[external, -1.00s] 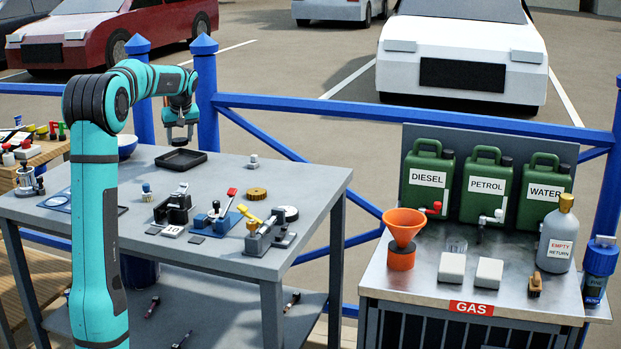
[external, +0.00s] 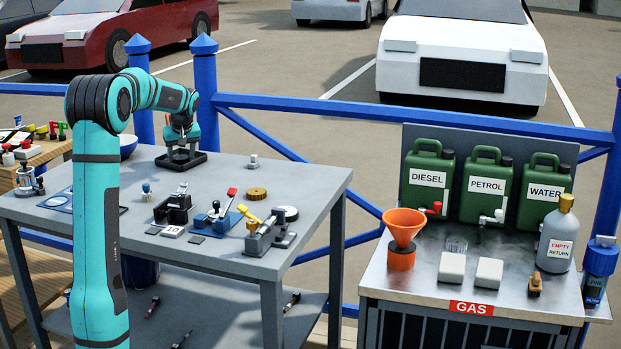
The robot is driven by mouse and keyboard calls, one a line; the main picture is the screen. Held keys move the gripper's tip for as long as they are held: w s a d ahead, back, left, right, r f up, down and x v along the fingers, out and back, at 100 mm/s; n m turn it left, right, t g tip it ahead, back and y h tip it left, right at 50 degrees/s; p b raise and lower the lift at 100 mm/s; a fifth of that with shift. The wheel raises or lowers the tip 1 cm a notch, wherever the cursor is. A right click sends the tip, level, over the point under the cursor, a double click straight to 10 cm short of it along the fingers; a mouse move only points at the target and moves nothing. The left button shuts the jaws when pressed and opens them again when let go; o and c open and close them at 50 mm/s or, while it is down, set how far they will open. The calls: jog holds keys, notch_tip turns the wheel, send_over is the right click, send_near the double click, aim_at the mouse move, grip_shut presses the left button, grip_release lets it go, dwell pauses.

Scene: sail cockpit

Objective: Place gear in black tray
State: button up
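The black tray (external: 203,161) is a shallow, dark, square tray lying at the far left part of the grey table. My gripper (external: 181,155) points down, low over the tray, with its tips at or just above the tray floor. It is too small and dark to tell whether the fingers are open or shut, or whether anything is between them. A round brass-yellow gear (external: 257,193) lies flat on the table near its right side, clear of the tray and of my gripper.
On the grey table (external: 310,180) stand a small vise (external: 175,205), a blue-based tool with a red lever (external: 217,217), a grey clamp-like device (external: 266,238) and a small light block (external: 253,161). A blue railing runs behind. The tray's right side is mostly clear.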

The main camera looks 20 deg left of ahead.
jog(key=shift+o, duration=1.3)
jog(key=shift+r, duration=0.15)
jog(key=v, duration=1.2)
